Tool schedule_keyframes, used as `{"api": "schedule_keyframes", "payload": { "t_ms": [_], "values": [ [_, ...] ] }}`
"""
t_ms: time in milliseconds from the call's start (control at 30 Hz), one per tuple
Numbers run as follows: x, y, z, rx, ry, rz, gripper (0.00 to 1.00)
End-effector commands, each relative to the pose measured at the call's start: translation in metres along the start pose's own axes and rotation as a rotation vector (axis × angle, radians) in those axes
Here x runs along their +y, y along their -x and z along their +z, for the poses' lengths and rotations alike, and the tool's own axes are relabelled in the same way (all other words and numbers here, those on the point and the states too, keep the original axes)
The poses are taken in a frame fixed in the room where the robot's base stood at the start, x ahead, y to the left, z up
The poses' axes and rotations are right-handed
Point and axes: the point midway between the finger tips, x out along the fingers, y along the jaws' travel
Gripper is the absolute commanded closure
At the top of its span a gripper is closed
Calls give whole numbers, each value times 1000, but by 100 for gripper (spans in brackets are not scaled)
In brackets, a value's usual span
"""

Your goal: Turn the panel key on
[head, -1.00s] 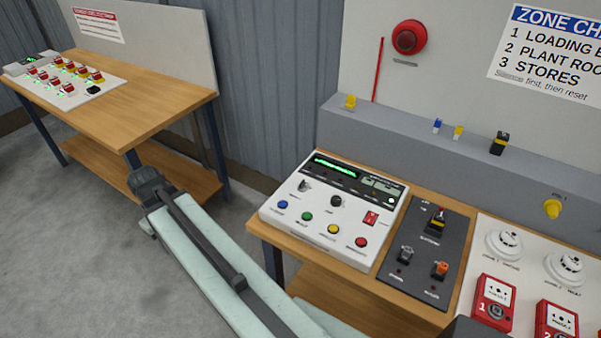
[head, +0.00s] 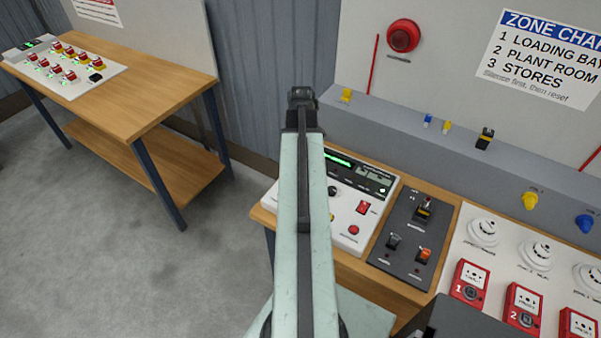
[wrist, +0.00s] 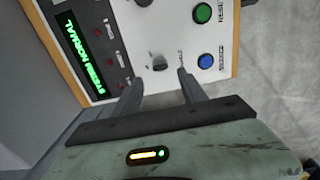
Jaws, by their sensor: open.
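The white control panel (head: 344,236) sits on the wooden bench, partly covered by my arm in the head view. In the wrist view the panel (wrist: 175,25) appears turned on its side. Its small grey panel key (wrist: 160,62) lies ahead of my fingertips, roughly between them in the picture. My gripper (wrist: 160,78) is open and empty; contact with the key cannot be made out. The key is hidden behind my arm in the head view, where my gripper's end (head: 303,97) shows above the panel. The key's exact turn position is too small to read.
Blue (wrist: 205,60) and green (wrist: 203,12) buttons sit close to the key. A lit display (wrist: 84,50) reads normal. A dark switch plate (head: 412,240) and red call points (head: 470,283) stand to the right. A grey ledge (head: 400,118) runs behind.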

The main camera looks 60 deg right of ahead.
Motion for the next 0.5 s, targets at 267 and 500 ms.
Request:
{"api": "schedule_keyframes", "payload": {
  "t_ms": [267,500],
  "values": [
    [0,-55,-1,0,0,0,51],
    [-1,-65,-1,0,0,0,51]
  ]
}}
